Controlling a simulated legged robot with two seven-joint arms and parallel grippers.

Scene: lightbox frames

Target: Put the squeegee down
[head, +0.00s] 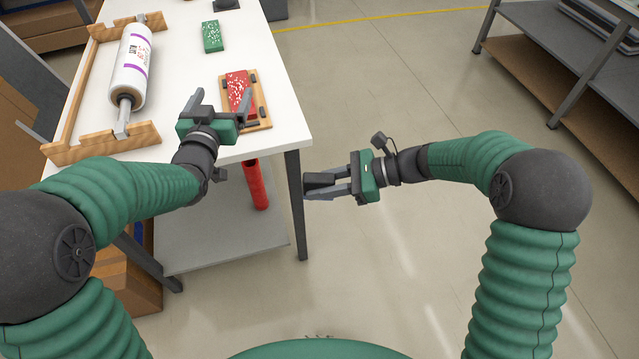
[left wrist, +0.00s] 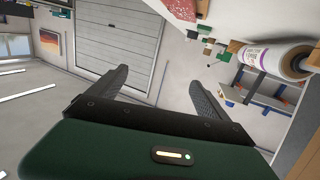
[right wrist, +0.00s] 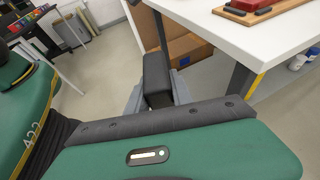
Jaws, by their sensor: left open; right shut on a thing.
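My right gripper (head: 318,187) is shut on a dark block-shaped thing, which looks to be the squeegee (head: 320,180). It is held in the air over the floor, just right of the white table's front right leg. In the right wrist view the squeegee (right wrist: 156,78) is a black block between the fingers, below the table edge. My left gripper (head: 220,100) is open and empty above the table's front edge, its fingers apart in the left wrist view (left wrist: 157,88).
The white table (head: 185,75) carries a roll (head: 131,68) on a wooden stand, a green speckled block (head: 212,36) and a red speckled block (head: 238,88) on a wooden board (head: 263,112). A red cylinder (head: 256,186) stands on its lower shelf. Open floor lies to the right.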

